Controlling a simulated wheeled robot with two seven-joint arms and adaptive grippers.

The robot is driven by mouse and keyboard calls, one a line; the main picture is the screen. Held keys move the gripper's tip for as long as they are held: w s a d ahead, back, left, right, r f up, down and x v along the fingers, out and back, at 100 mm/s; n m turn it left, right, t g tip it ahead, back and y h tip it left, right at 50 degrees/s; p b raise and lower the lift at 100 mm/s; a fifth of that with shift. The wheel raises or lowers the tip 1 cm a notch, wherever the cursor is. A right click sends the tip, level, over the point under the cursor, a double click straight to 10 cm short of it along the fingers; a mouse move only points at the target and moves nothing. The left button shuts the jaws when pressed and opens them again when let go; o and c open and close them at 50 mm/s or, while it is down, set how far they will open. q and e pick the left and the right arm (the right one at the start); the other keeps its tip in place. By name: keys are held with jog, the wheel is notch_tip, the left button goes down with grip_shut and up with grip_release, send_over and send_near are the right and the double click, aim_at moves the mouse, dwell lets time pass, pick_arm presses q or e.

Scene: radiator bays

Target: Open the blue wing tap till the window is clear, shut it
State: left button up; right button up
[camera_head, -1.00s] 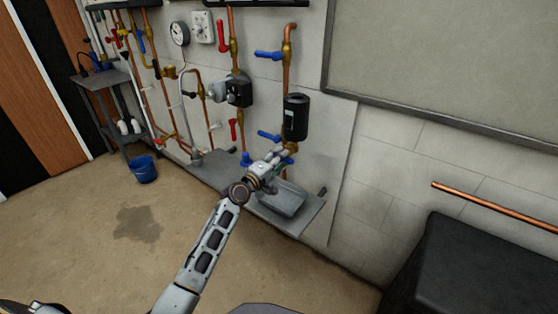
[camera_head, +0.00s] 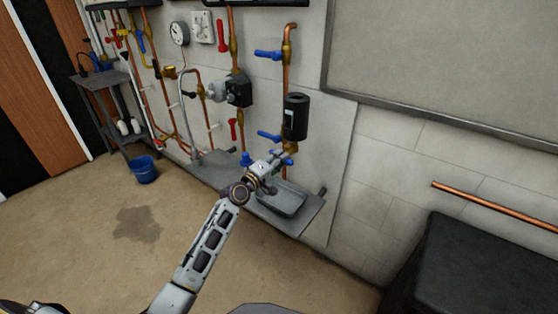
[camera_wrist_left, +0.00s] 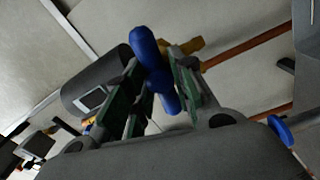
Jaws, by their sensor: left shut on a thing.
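The blue wing tap (camera_head: 288,162) sits low on the copper pipe, below a black canister (camera_head: 295,115). In the left wrist view, the two blue lobes of the tap (camera_wrist_left: 146,48) lie between my fingers, one past the tips and one nearer. My left gripper (camera_head: 282,156) is shut on it; it also shows in the left wrist view (camera_wrist_left: 157,78). My right gripper is out of view.
A grey tray (camera_head: 283,200) stands on a shelf under the tap. Other blue levers (camera_head: 268,55) and red levers (camera_head: 233,130) are on nearby pipes. A blue bucket (camera_head: 144,170) stands on the floor by a wet patch. A black box (camera_head: 470,270) is at right.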

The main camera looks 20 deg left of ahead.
pick_arm(q)
jog(key=m+p, duration=0.2)
jog(key=m, duration=1)
jog(key=shift+m+p, duration=0.45)
jog(key=shift+m, duration=0.35)
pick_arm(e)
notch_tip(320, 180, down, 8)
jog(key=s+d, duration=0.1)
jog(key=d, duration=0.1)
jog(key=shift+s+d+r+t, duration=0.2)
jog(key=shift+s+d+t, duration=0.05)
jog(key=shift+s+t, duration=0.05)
pick_arm(q)
jog(key=shift+f, duration=0.1)
jog(key=o, duration=1.1)
jog(key=shift+c, duration=0.2)
